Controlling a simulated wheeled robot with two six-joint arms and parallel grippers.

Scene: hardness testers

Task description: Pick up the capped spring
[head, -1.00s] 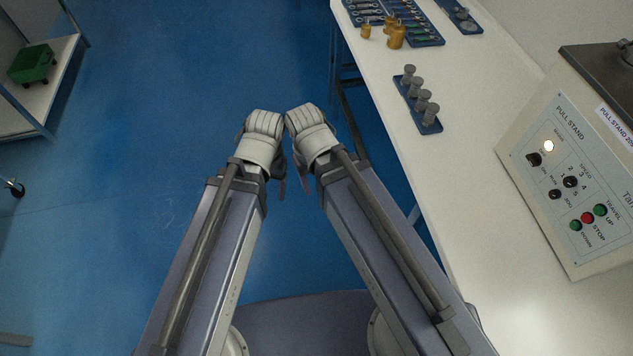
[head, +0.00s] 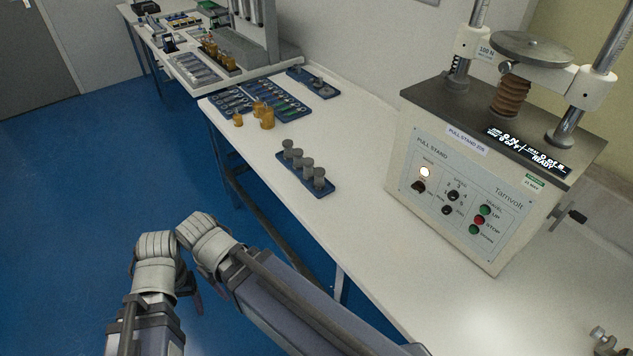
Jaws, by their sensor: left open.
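A brown ribbed spring (head: 511,96) stands upright on the dark top of the pull stand (head: 455,200), under a round grey metal plate (head: 530,48). I take it for the capped spring; its upper end is partly hidden by the plate. My left gripper (head: 190,284) is at the lower left, over the blue floor, far from the spring and open with nothing seen in it. My right arm's wrist (head: 212,240) is beside it; its gripper is mostly hidden behind the arm, so its jaws cannot be read.
The white bench (head: 370,235) runs from the lower right to the back. A blue rack with several grey cylinders (head: 306,176) lies near its front edge. Brass weights (head: 264,115) and blue trays (head: 285,106) lie farther back. The bench front before the stand is clear.

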